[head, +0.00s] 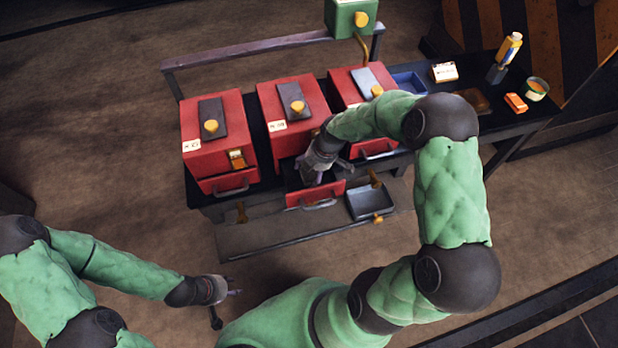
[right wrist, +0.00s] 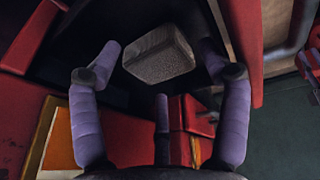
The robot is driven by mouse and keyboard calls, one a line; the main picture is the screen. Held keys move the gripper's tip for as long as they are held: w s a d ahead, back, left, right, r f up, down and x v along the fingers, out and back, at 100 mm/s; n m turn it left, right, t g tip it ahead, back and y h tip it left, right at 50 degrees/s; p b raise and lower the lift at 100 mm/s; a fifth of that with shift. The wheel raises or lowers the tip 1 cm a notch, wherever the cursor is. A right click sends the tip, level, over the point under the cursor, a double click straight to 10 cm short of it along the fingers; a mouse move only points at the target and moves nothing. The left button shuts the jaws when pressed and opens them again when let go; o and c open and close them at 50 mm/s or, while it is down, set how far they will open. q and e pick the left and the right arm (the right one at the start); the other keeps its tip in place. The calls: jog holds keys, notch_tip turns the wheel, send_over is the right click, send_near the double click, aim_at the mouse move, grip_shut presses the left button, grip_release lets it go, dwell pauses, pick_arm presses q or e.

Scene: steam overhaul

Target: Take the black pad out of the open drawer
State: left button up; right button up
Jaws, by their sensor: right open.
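The open drawer (head: 316,196) with a red front juts from the middle red box (head: 290,110). My right gripper (head: 323,172) reaches down into this drawer and hides its inside in the head view. In the right wrist view a dark grey, rough-surfaced block-like pad (right wrist: 158,54) lies in the dark drawer. The right gripper (right wrist: 165,62) is open, with one finger on each side of the pad and a gap to it. A third finger shows below it. My left gripper (head: 226,300) is empty, low at the left, away from the boxes, its fingers spread apart.
Two more red boxes (head: 216,140) (head: 350,85) flank the middle one on the dark bench. A grey tray (head: 370,203) sits just right of the open drawer. A blue tray (head: 408,83), an orange block (head: 516,103) and a cup (head: 535,89) stand at the right. The floor in front is clear.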

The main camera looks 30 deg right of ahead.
jog(key=shift+x, duration=0.9)
jog(key=shift+r, duration=0.1)
jog(key=c, duration=1)
jog(key=shift+c, duration=0.2)
jog(key=shift+r, duration=0.1)
